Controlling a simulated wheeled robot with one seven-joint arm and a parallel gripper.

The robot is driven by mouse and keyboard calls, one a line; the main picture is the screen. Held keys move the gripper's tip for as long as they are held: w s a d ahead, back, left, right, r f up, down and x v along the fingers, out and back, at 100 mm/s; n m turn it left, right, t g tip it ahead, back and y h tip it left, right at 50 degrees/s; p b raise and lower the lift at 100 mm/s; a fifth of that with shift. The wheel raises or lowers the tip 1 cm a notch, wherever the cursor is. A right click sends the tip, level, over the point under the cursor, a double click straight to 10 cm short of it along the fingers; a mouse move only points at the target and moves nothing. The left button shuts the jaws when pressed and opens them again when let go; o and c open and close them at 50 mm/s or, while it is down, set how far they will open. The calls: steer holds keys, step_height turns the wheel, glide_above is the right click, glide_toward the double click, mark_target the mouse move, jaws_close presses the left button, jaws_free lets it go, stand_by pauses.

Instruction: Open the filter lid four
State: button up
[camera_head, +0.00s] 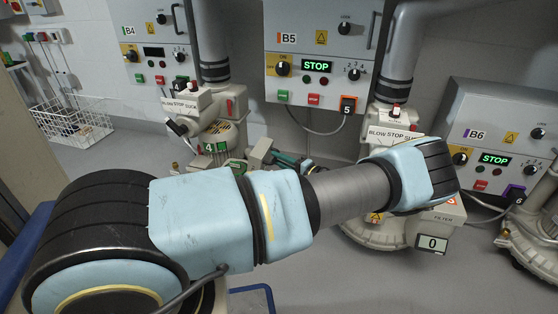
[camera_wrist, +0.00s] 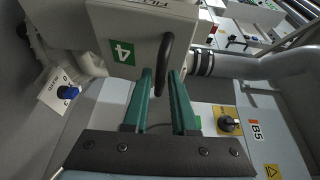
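The filter box of blower four, with a green "4" label (camera_wrist: 122,52) and a dark curved handle (camera_wrist: 166,62), fills the upper middle of the wrist view. It appears shut. My gripper (camera_wrist: 162,74) has two green fingers, one on each side of the handle's lower part, with small gaps showing. It looks open around the handle, not clamped. In the head view, blower four (camera_head: 215,133) stands left of centre with its green label. My gripper's green fingers (camera_head: 284,158) show beside it at the right, partly hidden behind my arm.
Control panel B5 (camera_head: 318,45) hangs above on the wall. Another blower (camera_head: 375,238) stands to the right, partly behind my arm, with panel B6 (camera_head: 500,135) beyond. A white wire basket (camera_head: 72,125) is at the left.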

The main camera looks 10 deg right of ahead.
jaws_close()
stand_by(1.0)
